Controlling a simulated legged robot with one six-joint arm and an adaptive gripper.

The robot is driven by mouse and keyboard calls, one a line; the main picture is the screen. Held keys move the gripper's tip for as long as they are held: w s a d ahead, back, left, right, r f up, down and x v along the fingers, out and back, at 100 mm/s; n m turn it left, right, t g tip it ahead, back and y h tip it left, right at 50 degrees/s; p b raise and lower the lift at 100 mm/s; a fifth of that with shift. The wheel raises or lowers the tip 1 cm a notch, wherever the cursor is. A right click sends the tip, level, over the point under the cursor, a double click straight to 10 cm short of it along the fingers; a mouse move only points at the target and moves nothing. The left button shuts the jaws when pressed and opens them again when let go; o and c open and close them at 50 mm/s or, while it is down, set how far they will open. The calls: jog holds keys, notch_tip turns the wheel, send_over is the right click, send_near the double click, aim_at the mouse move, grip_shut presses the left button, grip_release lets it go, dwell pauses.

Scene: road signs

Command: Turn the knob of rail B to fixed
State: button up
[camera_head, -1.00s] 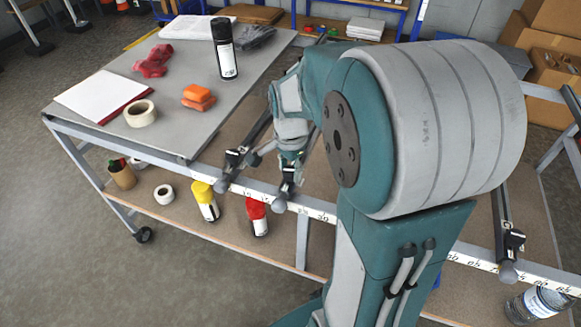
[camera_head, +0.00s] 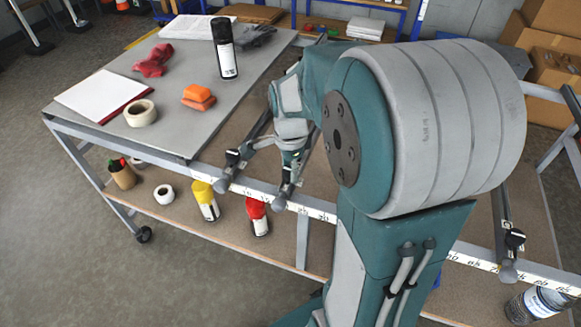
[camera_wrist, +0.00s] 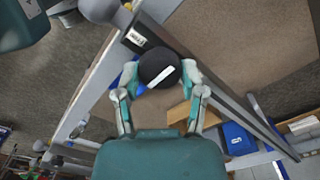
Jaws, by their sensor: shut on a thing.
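In the wrist view a round black knob (camera_wrist: 151,77) with a slanted white line on its face sits between my fingers. My gripper (camera_wrist: 165,76) is shut on it, one finger on each side. The knob is on a grey rail (camera_wrist: 222,112) with a small label (camera_wrist: 137,38) too small to read. In the head view my gripper (camera_head: 291,165) is at the middle of three rails, near its rounded front end (camera_head: 280,203). My arm hides part of that rail, and the knob cannot be made out there.
Another rail with a black knob (camera_head: 232,157) lies close to the left, and a third (camera_head: 511,238) at the far right. A shelf lies below.

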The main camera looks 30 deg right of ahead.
aim_at(289, 170)
jog(key=shift+s+f, duration=0.1)
jog(key=shift+f, duration=0.05)
jog(key=o, duration=1.2)
jog(key=shift+c, duration=0.2)
jog(key=shift+a, duration=0.1)
jog(key=shift+r, duration=0.45)
notch_tip(289, 170, up, 11)
jog(key=shift+r, duration=0.1)
